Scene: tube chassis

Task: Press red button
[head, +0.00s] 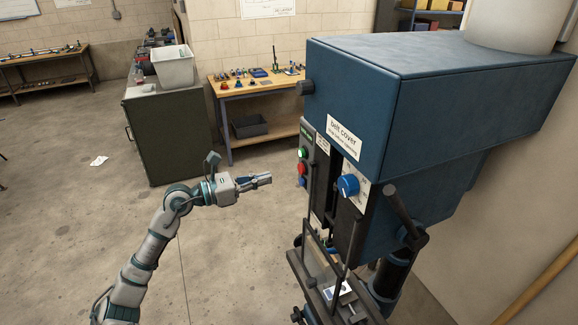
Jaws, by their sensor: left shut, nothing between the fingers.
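The red button (301,169) sits on a dark control panel at the left front of a blue drill-press-like machine (440,95). My left gripper (269,179) is shut and empty, pointing right toward the panel. Its fingertips are a short gap left of the red button in the picture, slightly lower than it. I cannot tell the exact depth between them. My right gripper is not in view.
A blue knob (348,186) and a dark lever (403,210) stick out from the machine. Below is its worktable (313,297) with upright rods. A green cabinet (168,133) and a wooden workbench (257,84) stand behind. The floor at left is mostly clear.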

